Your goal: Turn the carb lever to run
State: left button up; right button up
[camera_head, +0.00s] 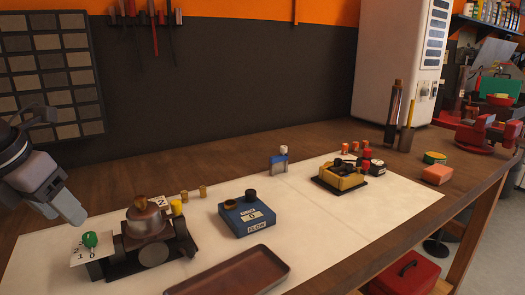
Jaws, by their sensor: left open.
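A carburetor-like unit (149,222) with a round brass-topped bowl stands on a dark base at the front left of the white mat. On its left side is a pale plate (98,254) with small marks that look like 2, 1 and 0. A green knob or lever tip (90,239) sits over this plate. I cannot tell for sure which mark it points to or which one means run. My left gripper (63,209) is open and empty, above and to the left of the green knob, apart from it. My right gripper is out of view.
Small brass pieces (203,192) stand behind the unit. A blue box (247,215) with two dark caps, a brown tray (230,276) and a yellow-black device (340,178) lie to the right. The white mat (300,215) has clear room between them.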

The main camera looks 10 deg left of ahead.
aim_at(189, 252)
jog(key=k, duration=1)
